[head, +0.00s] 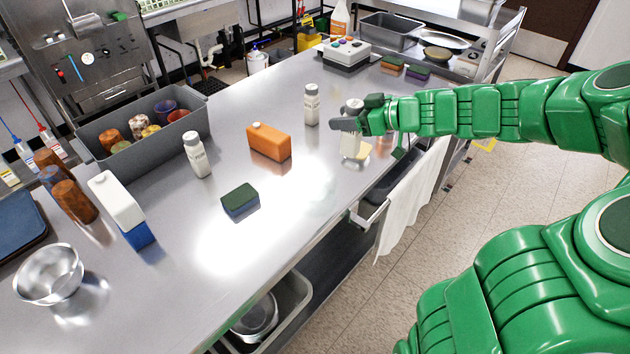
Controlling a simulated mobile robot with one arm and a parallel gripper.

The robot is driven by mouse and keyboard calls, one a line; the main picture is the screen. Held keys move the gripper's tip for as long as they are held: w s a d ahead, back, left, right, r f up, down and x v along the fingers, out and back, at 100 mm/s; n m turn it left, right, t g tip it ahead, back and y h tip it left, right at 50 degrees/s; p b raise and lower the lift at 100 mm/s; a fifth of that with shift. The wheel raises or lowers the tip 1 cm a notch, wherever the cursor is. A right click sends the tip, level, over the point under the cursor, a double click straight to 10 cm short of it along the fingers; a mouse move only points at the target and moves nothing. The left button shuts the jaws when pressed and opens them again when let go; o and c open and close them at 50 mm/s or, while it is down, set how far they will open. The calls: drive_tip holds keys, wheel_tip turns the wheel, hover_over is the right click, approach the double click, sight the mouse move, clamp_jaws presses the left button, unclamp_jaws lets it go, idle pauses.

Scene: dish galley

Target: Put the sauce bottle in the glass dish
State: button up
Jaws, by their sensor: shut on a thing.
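My gripper (350,124) is at the right edge of the steel counter, shut on a pale, bottle-like thing (351,145). The top of this thing shows above the fingers and its lower part below them; the fingers hide its middle. It looks roughly upright. I cannot tell for sure whether it is the sauce bottle, or whether its base touches the counter. A yellowish patch shows beside its base. I cannot make out a glass dish for certain.
On the steel counter (300,205) stand white shakers (312,105) (197,155), an orange carton (268,142), a green-and-blue sponge (240,199), a white-and-blue carton (121,210), a grey bin (150,130) of cups and a metal bowl (48,273). The front middle is clear.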

drive_tip(key=s+a+n+g+y, duration=0.1)
drive_tip(key=s+a, duration=0.2)
drive_tip(key=s, duration=0.4)
drive_tip(key=s+a+n+g, duration=0.1)
drive_tip(key=s+a, duration=0.2)
drive_tip(key=s, duration=0.4)
drive_tip(key=shift+w+a+f, duration=0.5)
drive_tip(key=shift+w+f, duration=1.65)
drive_tip(key=shift+w, duration=0.1)
drive_tip(key=shift+w+a+f, duration=0.5)
drive_tip(key=shift+w+f, duration=1.6)
drive_tip(key=shift+w, duration=0.1)
drive_tip(key=shift+w+a+f, duration=0.5)
drive_tip(key=shift+w+f, duration=1.65)
drive_tip(key=shift+w, duration=0.1)
drive_tip(key=o, duration=1.2)
drive_tip(key=shift+f, duration=0.1)
drive_tip(key=v, duration=1.2)
